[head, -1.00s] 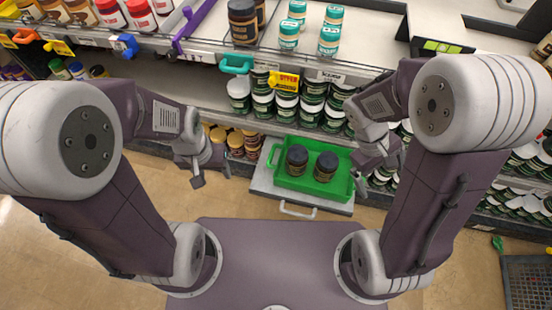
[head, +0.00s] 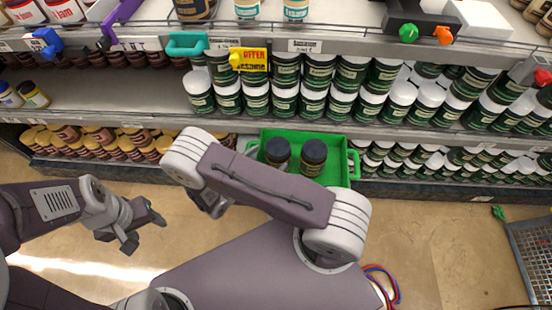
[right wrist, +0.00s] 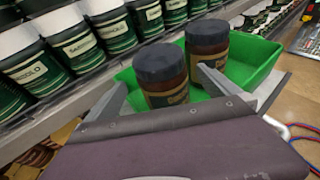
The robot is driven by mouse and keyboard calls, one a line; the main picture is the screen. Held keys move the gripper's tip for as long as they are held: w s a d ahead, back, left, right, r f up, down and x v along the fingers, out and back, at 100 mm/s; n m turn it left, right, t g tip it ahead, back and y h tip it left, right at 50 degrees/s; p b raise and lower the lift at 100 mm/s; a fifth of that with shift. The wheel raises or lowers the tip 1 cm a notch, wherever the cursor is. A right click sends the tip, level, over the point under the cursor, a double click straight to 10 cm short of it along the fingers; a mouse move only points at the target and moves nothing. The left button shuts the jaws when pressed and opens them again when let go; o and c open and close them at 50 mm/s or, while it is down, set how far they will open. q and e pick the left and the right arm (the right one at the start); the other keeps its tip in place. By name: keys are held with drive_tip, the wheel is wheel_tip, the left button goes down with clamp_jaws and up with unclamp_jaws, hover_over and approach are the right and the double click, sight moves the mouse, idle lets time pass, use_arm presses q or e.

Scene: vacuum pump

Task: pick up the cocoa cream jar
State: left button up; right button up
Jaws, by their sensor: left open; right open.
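Two brown jars with dark lids stand upright in a green tray; the left jar (head: 277,153) and right jar (head: 313,157) look alike, and their labels are too small to read as cocoa cream. In the right wrist view, the nearer jar (right wrist: 163,76) appears between the fingers of my open right gripper (right wrist: 160,80), and the other jar (right wrist: 207,45) is behind the right finger. I cannot tell whether the fingers touch a jar. In the head view my right arm hides most of that gripper. My left gripper (head: 143,230) is open and empty over the floor at left.
The green tray (head: 354,168) is in front of the shelves. White-lidded green jars (head: 313,80) fill the shelf behind it. Another brown jar (head: 195,8) stands on the top shelf.

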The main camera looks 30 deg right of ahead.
sight(278, 152)
drive_tip(key=shift+w+d+f, duration=0.15)
drive_tip(key=shift+d+f, duration=0.05)
drive_tip(key=shift+d, duration=0.35)
drive_tip(key=shift+w+d+f, duration=0.1)
drive_tip(key=shift+d+f, duration=0.1)
drive_tip(key=shift+d, duration=0.15)
drive_tip(key=b+x, duration=0.1)
drive_tip(key=x, duration=0.3)
drive_tip(key=shift+w+d+f, duration=0.1)
drive_tip(key=shift+w+d, duration=0.05)
drive_tip(key=c, duration=1.9)
wheel_tip(278, 152, up, 9)
drive_tip(key=p, duration=0.3)
drive_tip(key=shift+c, duration=0.2)
drive_tip(key=shift+r, duration=0.6)
